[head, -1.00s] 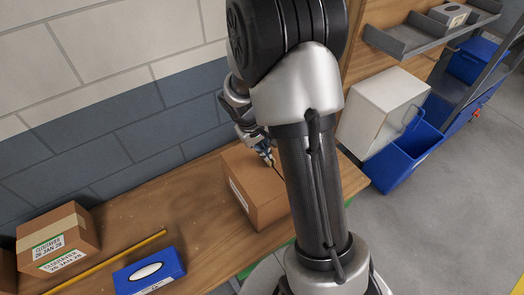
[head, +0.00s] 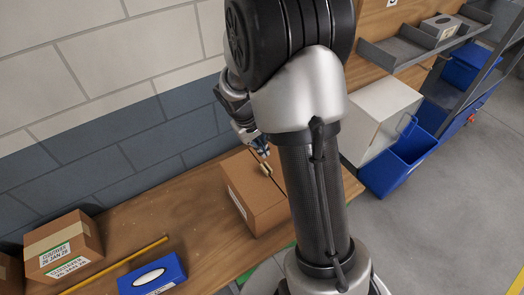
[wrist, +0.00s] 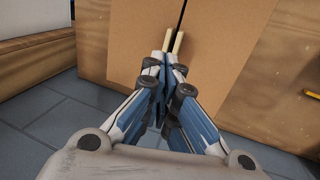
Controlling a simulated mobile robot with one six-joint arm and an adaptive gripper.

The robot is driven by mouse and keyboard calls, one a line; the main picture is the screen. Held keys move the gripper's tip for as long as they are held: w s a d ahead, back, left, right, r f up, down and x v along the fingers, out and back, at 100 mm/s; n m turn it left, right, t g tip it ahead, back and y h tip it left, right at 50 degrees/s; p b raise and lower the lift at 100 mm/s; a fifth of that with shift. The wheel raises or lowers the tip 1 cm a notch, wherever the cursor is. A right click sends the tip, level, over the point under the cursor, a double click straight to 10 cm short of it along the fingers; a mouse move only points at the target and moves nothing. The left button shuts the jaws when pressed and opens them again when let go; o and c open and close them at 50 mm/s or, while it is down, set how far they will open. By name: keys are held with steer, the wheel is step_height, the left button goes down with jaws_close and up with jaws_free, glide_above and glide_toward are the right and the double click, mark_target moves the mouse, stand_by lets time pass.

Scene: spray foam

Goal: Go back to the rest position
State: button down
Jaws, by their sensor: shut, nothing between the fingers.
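My gripper shows in the wrist view (wrist: 173,42), its two tan-tipped fingers together and nothing visible between them. In the head view my gripper (head: 265,166) is partly hidden by my own arm. It appears over or beside the top of a cardboard box (head: 250,205) on the bench, and I cannot tell whether it touches it. A brown cardboard surface (wrist: 130,55) lies beyond the fingertips in the wrist view, with a thin dark line above the tips.
The wooden bench (head: 190,205) runs along a block wall. It holds a taped carton (head: 62,247), a yellow stick (head: 115,262) and a blue tissue-like box (head: 152,276). A white box (head: 378,120), a blue bin (head: 400,165) and grey shelving (head: 410,48) are at right. Floor at right is clear.

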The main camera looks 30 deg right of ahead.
step_height(320, 180, up, 9)
steer(key=p, duration=0.1)
steer(key=shift+f, duration=0.15)
